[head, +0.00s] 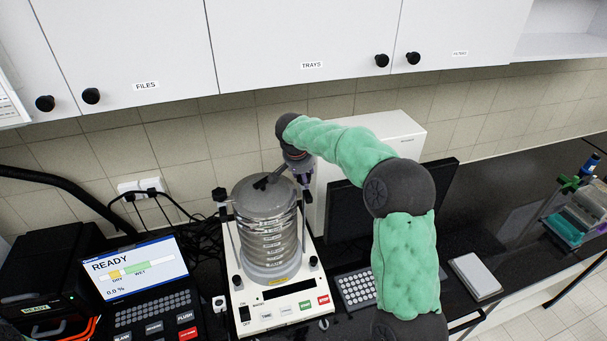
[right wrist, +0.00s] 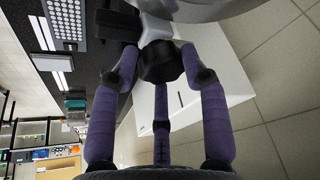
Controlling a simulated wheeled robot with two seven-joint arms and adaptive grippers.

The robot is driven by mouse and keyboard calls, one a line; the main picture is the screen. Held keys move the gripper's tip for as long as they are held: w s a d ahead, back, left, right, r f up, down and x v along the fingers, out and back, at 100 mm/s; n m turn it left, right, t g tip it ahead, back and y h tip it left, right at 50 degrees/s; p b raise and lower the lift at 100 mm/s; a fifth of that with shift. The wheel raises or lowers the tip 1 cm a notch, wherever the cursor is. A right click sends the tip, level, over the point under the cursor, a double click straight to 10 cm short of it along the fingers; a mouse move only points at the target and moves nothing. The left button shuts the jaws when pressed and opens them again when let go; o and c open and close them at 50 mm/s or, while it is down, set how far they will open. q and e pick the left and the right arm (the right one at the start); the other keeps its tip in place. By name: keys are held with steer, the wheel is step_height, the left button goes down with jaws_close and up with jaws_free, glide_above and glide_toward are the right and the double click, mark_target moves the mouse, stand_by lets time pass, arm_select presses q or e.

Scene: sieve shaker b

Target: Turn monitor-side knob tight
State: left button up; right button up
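The sieve shaker stands in the middle of the head view, with a stack of metal sieves (head: 268,240) under a grey lid (head: 262,192). The monitor-side knob is at the right of the lid, largely hidden by my right gripper (head: 302,176) in the head view. In the right wrist view this black knob (right wrist: 160,62) sits between the purple fingers of my right gripper (right wrist: 161,75). The fingertips close in around it and appear to touch its sides. The other black knob (head: 219,195) is at the lid's left. My left gripper is out of view.
A dark monitor (head: 345,212) and a white box (head: 385,130) stand right of the shaker, behind my right arm. A keyboard (head: 356,288) lies in front. A READY display (head: 135,268) is at left. Wall cabinets (head: 300,45) hang above.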

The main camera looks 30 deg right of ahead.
steer(key=shift+w+r, duration=0.1)
steer(key=shift+r, duration=0.05)
steer(key=shift+c, duration=0.5)
steer(key=n+t+b, duration=0.1)
steer(key=n, duration=0.2)
steer(key=shift+d+y, duration=0.15)
steer(key=shift+y, duration=0.25)
steer(key=n+y, duration=0.1)
steer(key=n, duration=0.1)
steer(key=shift+d+r+n, duration=0.1)
steer(key=shift+r+n, duration=0.05)
steer(key=shift+n, duration=0.15)
steer(key=n+y, duration=0.1)
steer(key=n, duration=0.2)
steer(key=n+y, duration=0.1)
steer(key=n, duration=0.2)
steer(key=shift+d+t, duration=0.2)
steer(key=shift+t, duration=0.2)
steer(key=n+y, duration=0.1)
steer(key=n, duration=0.2)
steer(key=n+g+y+p, duration=0.1)
steer(key=n, duration=0.2)
steer(key=shift+w, duration=0.1)
steer(key=shift+n+y, duration=0.3)
